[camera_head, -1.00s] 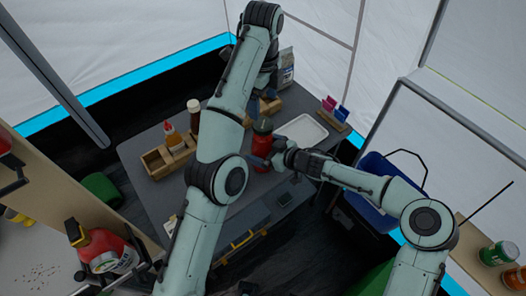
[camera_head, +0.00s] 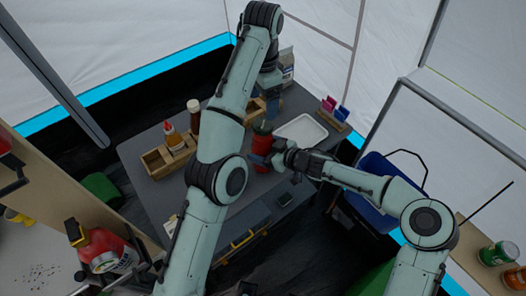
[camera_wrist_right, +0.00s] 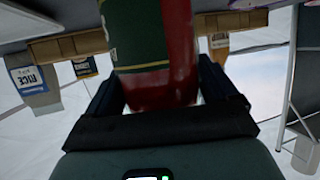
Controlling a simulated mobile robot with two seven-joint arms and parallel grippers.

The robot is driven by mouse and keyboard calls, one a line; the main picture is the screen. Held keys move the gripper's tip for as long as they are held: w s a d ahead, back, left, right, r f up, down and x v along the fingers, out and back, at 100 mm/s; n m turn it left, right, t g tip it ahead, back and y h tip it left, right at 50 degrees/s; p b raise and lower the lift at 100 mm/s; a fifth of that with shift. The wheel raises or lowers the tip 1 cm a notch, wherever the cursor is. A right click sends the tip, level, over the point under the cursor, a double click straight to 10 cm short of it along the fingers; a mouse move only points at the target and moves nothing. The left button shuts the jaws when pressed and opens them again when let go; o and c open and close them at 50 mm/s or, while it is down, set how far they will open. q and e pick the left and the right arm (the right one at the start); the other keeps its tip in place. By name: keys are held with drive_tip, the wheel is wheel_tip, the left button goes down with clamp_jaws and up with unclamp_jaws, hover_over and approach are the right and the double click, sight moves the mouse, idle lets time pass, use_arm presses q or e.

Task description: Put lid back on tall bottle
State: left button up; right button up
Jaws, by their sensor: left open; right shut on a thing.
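A tall red bottle (camera_head: 262,152) with a dark top stands upright over the grey table (camera_head: 150,192) in the head view. My right gripper (camera_head: 268,160) is shut around its body from the right. In the right wrist view the red bottle (camera_wrist_right: 178,70), with a green label, sits between the two fingers of that gripper (camera_wrist_right: 160,92). My left gripper (camera_head: 272,105) is open just above and behind the bottle top, partly hidden by its own arm. I cannot tell a separate lid from the dark top at this size.
A wooden caddy (camera_head: 153,160) with sauce bottles stands at the left of the table. A white tray (camera_head: 303,131) lies to the right of the bottle, with a wooden holder (camera_head: 335,113) behind it. A blue bin (camera_head: 375,170) stands off the table's right side.

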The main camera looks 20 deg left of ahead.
sight(263, 124)
use_arm(q)
drive_tip(key=n, duration=1.9)
drive_tip(key=shift+n, duration=0.3)
drive_tip(key=shift+f, duration=0.1)
drive_tip(key=shift+w+f, duration=0.1)
drive_tip(key=shift+f, duration=3.75)
